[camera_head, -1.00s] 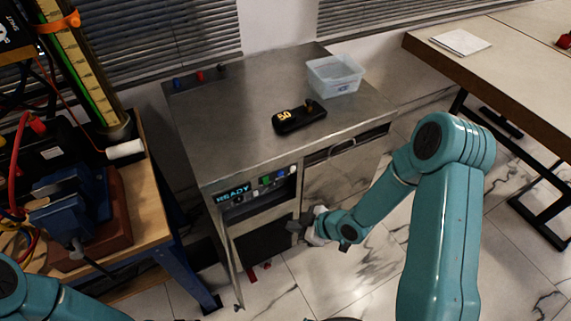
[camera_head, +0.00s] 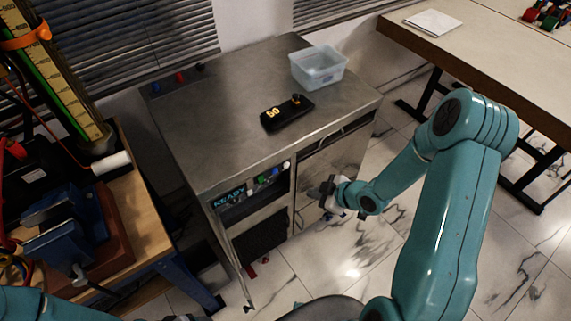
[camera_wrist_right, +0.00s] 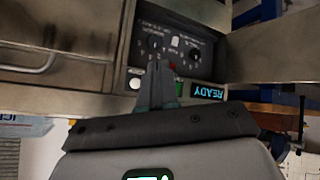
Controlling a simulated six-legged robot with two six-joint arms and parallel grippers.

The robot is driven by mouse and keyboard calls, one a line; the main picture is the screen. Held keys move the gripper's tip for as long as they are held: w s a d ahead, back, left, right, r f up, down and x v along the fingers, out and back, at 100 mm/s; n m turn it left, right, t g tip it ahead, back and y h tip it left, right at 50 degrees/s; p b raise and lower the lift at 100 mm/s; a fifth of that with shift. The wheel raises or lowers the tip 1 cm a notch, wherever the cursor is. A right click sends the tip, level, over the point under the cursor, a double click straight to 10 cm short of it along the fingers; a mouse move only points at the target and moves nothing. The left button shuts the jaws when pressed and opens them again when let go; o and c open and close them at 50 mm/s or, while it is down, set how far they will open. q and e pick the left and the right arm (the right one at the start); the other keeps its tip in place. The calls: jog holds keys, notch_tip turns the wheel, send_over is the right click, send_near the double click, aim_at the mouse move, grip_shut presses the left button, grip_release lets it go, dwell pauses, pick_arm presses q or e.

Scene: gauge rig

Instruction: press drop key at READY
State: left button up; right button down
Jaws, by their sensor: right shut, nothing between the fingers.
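The READY display (camera_head: 229,196) is lit blue on the front panel of a metal cabinet. A row of small keys sits to its right, with a green key (camera_head: 262,180), a blue key (camera_head: 275,172) and a white key (camera_head: 286,165). I cannot tell which is the drop key. My right gripper (camera_head: 324,188) is shut and empty, in front of the cabinet, right of the keys. In the right wrist view its fingers (camera_wrist_right: 162,72) overlap the key row and hide part of it; the READY display (camera_wrist_right: 207,91) appears upside down and the white key (camera_wrist_right: 135,82) shows left. Contact cannot be told.
A black device reading 50 (camera_head: 287,112) and a clear plastic bin (camera_head: 319,68) stand on the cabinet top (camera_head: 200,125). A wooden bench (camera_head: 140,225) with a blue vise (camera_head: 65,235) is on the left. A table (camera_head: 480,50) stands at right. Floor between is open.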

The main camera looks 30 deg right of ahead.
aim_at(286, 165)
jog(key=w+p, duration=0.1)
jog(key=w, duration=0.7)
jog(key=shift+w+a+p, duration=0.3)
jog(key=shift+w+a, duration=0.1)
jog(key=shift+w, duration=0.1)
dwell(1.8)
jog(key=shift+w, duration=0.35)
jog(key=shift+w, duration=0.35)
dwell(0.5)
jog(key=shift+s, duration=0.1)
jog(key=shift+s+b, duration=0.35)
jog(key=shift+s, duration=0.35)
